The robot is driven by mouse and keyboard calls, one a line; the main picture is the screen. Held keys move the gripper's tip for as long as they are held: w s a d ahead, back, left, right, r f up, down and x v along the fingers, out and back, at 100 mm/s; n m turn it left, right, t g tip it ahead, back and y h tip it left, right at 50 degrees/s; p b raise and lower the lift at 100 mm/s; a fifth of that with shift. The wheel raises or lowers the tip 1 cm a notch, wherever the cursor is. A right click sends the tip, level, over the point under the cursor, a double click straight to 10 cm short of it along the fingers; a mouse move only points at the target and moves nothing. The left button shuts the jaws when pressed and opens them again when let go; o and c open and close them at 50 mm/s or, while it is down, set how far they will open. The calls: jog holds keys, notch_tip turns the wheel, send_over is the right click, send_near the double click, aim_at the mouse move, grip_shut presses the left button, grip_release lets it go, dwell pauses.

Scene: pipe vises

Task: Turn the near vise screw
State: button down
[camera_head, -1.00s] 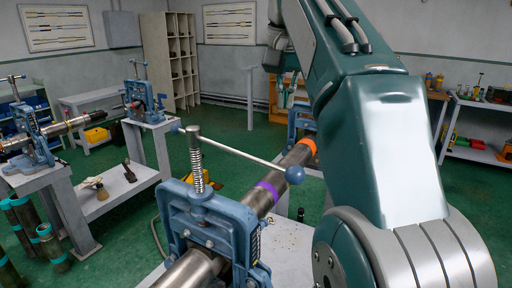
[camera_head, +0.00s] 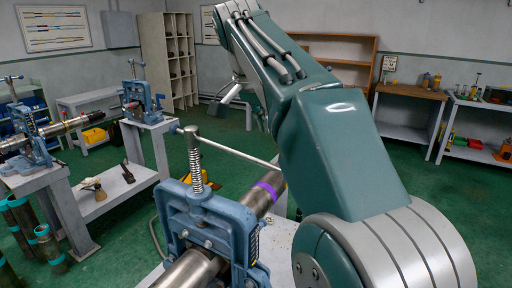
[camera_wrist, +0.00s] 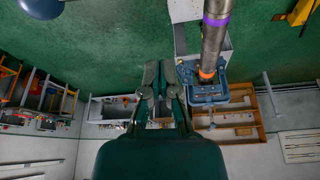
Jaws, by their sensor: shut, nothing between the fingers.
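The near vise (camera_head: 205,225) is blue and clamps a steel pipe (camera_head: 188,272) with a purple band. Its screw (camera_head: 196,168) stands upright with a spring around it. A long thin handle (camera_head: 235,149) runs through its top, and the handle's right end is hidden behind my arm. In the wrist view, my gripper (camera_wrist: 161,68) is shut and empty. It is apart from the pipe and the blue far vise (camera_wrist: 205,93) seen there. A dark blue ball (camera_wrist: 40,8) shows at the upper left of that view, probably the handle's end.
Another pipe stand with blue vises (camera_head: 28,138) is at the left. Loose pipes (camera_head: 48,248) stand on the floor. A wooden bookcase (camera_head: 340,58) and workbenches (camera_head: 408,90) line the back. Green floor (camera_head: 225,125) is open beyond the near vise.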

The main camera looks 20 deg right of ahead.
jog(key=shift+s+a+f, duration=0.2)
jog(key=shift+a+f, duration=0.2)
jog(key=shift+f, duration=0.35)
jog(key=shift+s+a+f, duration=0.2)
jog(key=shift+a+f, duration=0.25)
jog(key=shift+f, duration=0.25)
jog(key=shift+s+a+f, duration=0.2)
jog(key=shift+a+f, duration=0.2)
jog(key=shift+f, duration=0.35)
jog(key=shift+d, duration=0.15)
